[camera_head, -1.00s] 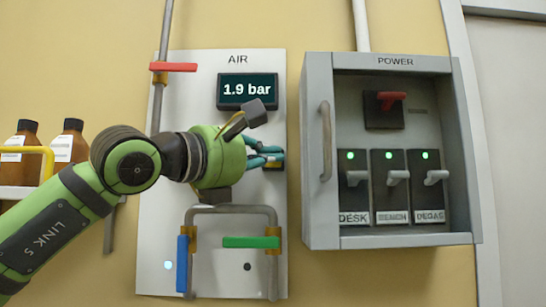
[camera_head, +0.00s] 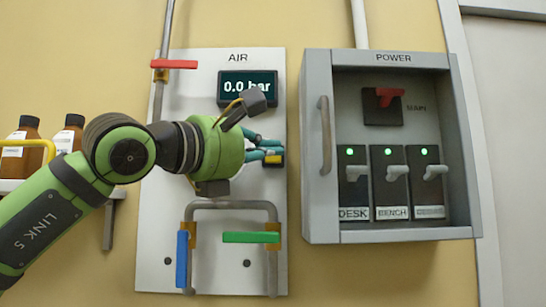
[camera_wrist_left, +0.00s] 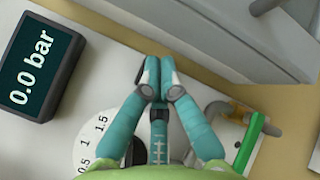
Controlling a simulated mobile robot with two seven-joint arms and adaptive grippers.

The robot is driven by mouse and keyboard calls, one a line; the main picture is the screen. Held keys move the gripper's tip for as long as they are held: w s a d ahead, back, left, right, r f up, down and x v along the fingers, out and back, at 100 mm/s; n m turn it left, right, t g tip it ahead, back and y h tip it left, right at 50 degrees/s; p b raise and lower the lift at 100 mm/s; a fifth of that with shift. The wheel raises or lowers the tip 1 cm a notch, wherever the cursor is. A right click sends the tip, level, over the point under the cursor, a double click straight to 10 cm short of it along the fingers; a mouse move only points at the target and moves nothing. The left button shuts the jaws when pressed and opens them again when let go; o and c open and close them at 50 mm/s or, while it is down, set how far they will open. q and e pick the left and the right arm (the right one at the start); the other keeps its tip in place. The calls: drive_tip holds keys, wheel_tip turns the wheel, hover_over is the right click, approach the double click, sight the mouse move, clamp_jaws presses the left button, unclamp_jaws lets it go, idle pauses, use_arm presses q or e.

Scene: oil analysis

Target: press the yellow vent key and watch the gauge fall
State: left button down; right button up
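The yellow vent key (camera_head: 273,160) is on the right side of the white AIR panel (camera_head: 160,225), partly covered by my fingers. The dark gauge display (camera_head: 247,89) above it reads 0.0 bar; it shows in the left wrist view too (camera_wrist_left: 38,68). My left gripper (camera_head: 281,148) is in front of the panel at the key. In the left wrist view its teal fingers (camera_wrist_left: 160,76) are closed together with nothing between them, and the key is hidden there. I cannot tell whether the fingertips touch the key. My right gripper is not in view.
A red lever (camera_head: 174,64), a blue lever (camera_head: 182,258) and a green lever (camera_head: 251,237) sit on the piping. The grey POWER cabinet (camera_head: 312,200) stands close to the right. Brown bottles (camera_head: 22,140) are at the left. A round dial (camera_wrist_left: 88,150) is partly hidden below the display.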

use_arm(q)
drive_tip(key=s+b, duration=0.3)
drive_tip(key=s, duration=0.2)
drive_tip(key=shift+b, duration=0.35)
idle(0.7)
